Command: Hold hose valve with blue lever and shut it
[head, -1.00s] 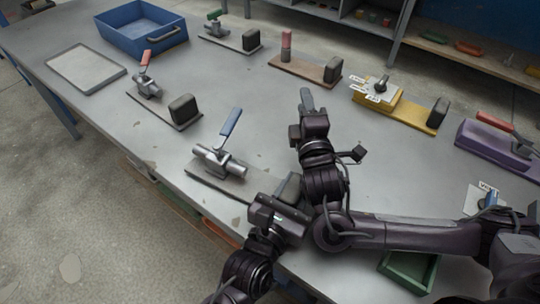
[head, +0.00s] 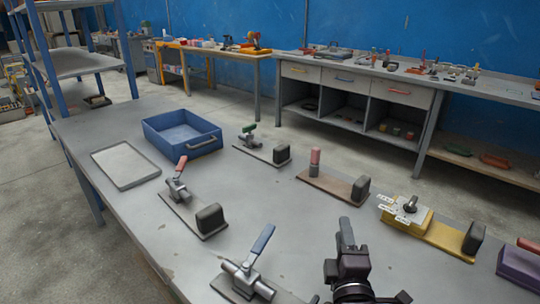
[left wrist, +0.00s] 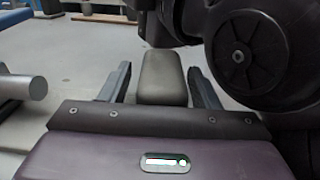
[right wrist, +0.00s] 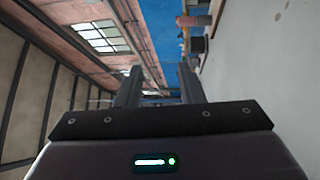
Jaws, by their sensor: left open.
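The hose valve with the blue lever (head: 261,243) is at the bottom of the head view. Its grey metal body (head: 243,280) sits on a flat base, and the lever slants up to the right. In the left wrist view, my left gripper (left wrist: 161,80) is open, with its fingers on either side of the valve base's dark block (left wrist: 163,78); contact cannot be told. The valve's pipe (left wrist: 22,90) shows at the left there. My right gripper (head: 346,232) points away over the table, right of the valve. Its fingers stand apart and empty in the right wrist view (right wrist: 160,85).
A red-lever valve (head: 178,186), a green-lever valve (head: 249,137), a brown-based fixture (head: 331,187) and a yellow fixture (head: 449,238) stand on the table (head: 290,220). A blue bin (head: 181,134) and a grey tray (head: 125,166) lie at the back left.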

